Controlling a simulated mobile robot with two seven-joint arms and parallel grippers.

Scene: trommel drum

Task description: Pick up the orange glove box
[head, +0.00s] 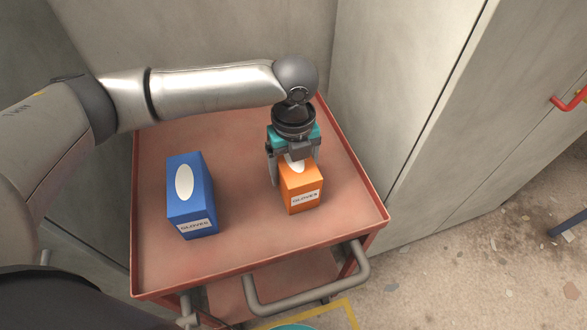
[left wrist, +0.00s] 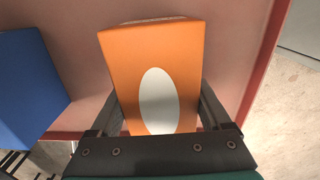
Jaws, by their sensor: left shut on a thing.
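The orange glove box (head: 302,197) stands on the red cart top, right of the middle, with its "GLOVES" label facing the front. My left gripper (head: 292,176) comes down over it from above, its fingers on either side of the box. In the left wrist view the orange box (left wrist: 160,60), with its white oval opening, sits between the two fingers of my left gripper (left wrist: 165,110), which is shut on it. I cannot tell whether the box is clear of the cart. My right gripper is not in view.
A blue glove box (head: 190,195) stands on the cart (head: 250,262) to the left, apart from the orange one. The cart has a raised rim and a grey front handle (head: 310,300). Grey cabinets (head: 420,90) stand close on the right.

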